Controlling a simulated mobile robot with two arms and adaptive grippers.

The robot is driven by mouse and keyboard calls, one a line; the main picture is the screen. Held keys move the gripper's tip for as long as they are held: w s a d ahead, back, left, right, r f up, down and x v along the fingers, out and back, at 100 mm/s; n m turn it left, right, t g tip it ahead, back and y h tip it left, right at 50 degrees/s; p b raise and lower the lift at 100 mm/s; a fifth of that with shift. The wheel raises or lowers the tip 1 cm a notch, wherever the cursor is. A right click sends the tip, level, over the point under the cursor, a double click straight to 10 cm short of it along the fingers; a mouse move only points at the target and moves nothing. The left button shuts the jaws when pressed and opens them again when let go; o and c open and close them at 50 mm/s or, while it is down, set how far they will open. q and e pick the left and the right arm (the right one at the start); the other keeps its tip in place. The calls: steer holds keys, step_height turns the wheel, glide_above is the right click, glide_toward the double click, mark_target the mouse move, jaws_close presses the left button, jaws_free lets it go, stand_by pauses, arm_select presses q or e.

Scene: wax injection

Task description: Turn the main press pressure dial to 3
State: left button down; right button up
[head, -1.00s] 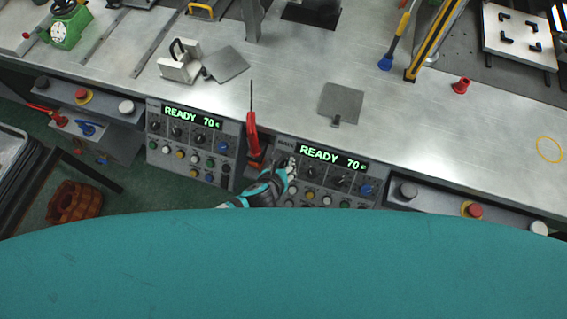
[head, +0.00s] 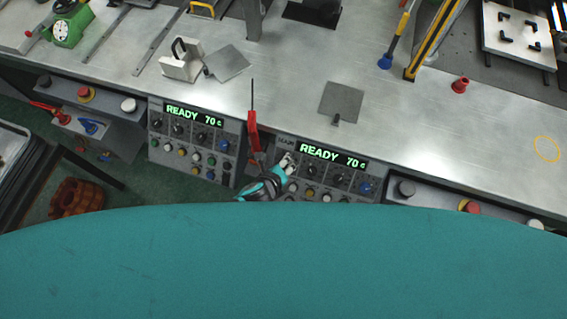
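The main press panel (head: 325,190) is the right one of two grey control panels on the front of the bench. Its green display (head: 331,157) reads READY 70 c. A row of dials runs below the display, with two dark knobs (head: 311,168) (head: 338,177) and a blue one (head: 366,187) showing. My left gripper (head: 288,160) is at the left end of this row, over the spot beside the display, and hides what lies behind it. Its fingers are too small to tell open from shut. Dial numbers are not legible. My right gripper is not in view.
A second similar panel (head: 190,155) is further left. Red and black buttons (head: 469,206) sit to the right. A grey plate (head: 341,102) lies on the metal bench above.

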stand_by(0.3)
arm_select(q)
steer(key=c, duration=1)
jaws_free()
steer(key=v, duration=1.2)
